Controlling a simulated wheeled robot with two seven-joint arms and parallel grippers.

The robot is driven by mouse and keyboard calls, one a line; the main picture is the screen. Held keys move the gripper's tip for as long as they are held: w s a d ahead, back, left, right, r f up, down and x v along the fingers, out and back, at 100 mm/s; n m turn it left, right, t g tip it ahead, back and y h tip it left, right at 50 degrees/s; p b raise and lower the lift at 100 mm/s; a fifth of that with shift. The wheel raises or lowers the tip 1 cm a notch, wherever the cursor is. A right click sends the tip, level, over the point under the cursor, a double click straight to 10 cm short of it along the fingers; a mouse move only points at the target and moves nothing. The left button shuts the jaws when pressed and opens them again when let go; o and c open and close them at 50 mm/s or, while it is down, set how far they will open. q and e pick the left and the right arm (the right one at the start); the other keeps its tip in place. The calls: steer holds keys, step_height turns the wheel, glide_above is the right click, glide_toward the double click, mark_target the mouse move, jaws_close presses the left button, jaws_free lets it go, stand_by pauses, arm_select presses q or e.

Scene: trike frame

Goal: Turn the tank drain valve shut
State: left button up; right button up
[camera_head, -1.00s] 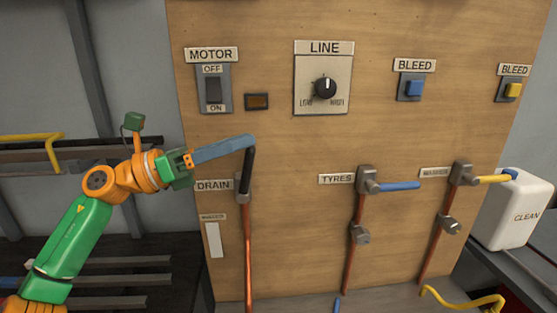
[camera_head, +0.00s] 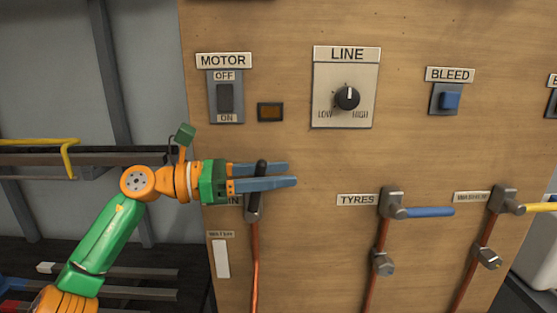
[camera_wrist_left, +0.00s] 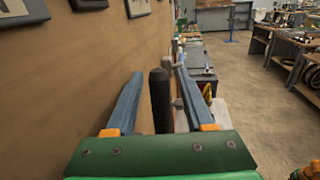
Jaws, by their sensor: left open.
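The drain valve (camera_head: 254,208) is on the wooden panel, with its black lever (camera_head: 260,176) pointing up, in line with the copper pipe below it. My left gripper (camera_head: 292,174) is open, its two blue fingers pointing right at the height of the lever's upper part. In the left wrist view the black lever (camera_wrist_left: 160,100) stands between the open fingers (camera_wrist_left: 157,85), with gaps on both sides. The drain label is mostly hidden behind the gripper. My right gripper is in neither view.
The motor switch (camera_head: 225,98), an amber lamp (camera_head: 270,112) and the line knob (camera_head: 347,98) sit above on the panel (camera_head: 310,240). The tyres valve's blue lever (camera_head: 430,212) points right, farther along.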

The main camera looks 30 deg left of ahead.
arm_select(q)
steer(key=shift+w+d, duration=0.15)
steer(key=shift+d, duration=0.1)
steer(key=shift+a, duration=0.1)
jaws_close()
stand_by(1.2)
